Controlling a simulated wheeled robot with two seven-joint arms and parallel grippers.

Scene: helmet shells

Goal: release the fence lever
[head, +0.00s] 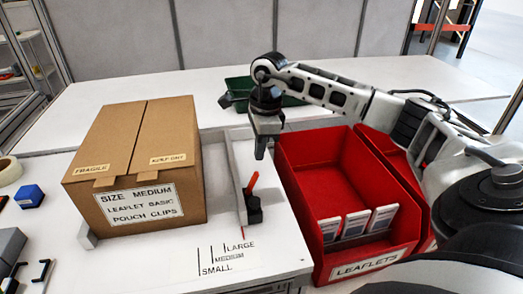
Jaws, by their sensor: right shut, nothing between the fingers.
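The fence (239,180) is a pale upright board along the right side of a brown cardboard box (140,165). A small lever with a red handle (252,182) stands tilted on a black base (253,208) at the fence's near end. My right gripper (262,150) is shut and empty, pointing down above and behind the lever, apart from it. The box carries a "SIZE MEDIUM" label. My left gripper is not in view.
A red bin (313,190) labelled "LEAFLETS" stands right of the lever, holding white packets (355,225). Size marks (222,256) lie in front of the fence. A green tray (238,86) is behind. A blue block (29,196) and a tape roll (8,170) are at left.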

